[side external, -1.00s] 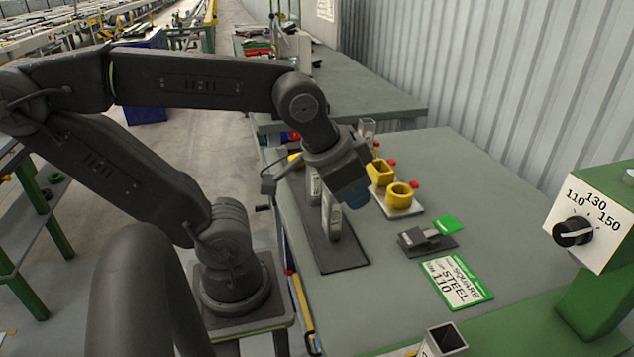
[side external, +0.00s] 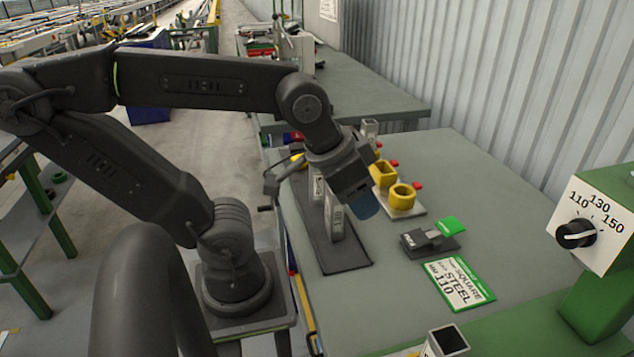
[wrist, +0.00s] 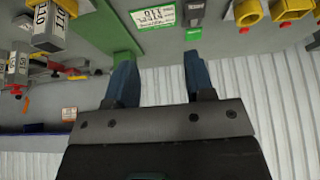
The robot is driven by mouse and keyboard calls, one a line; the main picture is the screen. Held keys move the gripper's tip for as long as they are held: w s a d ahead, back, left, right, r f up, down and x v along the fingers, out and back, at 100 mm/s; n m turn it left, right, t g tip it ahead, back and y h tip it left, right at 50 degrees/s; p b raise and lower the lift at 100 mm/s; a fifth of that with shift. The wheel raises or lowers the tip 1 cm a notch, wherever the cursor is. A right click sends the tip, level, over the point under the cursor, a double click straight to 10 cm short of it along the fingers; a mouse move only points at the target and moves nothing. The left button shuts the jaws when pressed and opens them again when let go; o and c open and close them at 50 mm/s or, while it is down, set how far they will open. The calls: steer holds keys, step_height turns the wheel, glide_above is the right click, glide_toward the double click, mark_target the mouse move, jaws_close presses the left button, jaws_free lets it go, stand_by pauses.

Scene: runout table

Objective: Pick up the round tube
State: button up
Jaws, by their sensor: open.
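I cannot tell whether either is round. A square-ended tube (side external: 447,341) is at the bottom edge. In the wrist view, a square tube marked 110 (wrist: 48,30) is at upper left.
A yellow round holder (side external: 401,196) and yellow square holder (side external: 383,173) stand beyond the gripper. A dark device (side external: 418,240) and a card reading SQUARE STEEL 110 (side external: 459,284) lie to the right. A dial (side external: 576,234) is at far right.

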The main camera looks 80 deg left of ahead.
steer(key=o, duration=0.4)
steer(key=n+g, duration=0.6)
steer(key=n, duration=1.5)
glide_above(317, 182)
steer(key=a, duration=0.1)
step_height(317, 182, down, 13)
steer(key=a, duration=0.1)
steer(key=shift+w, duration=0.25)
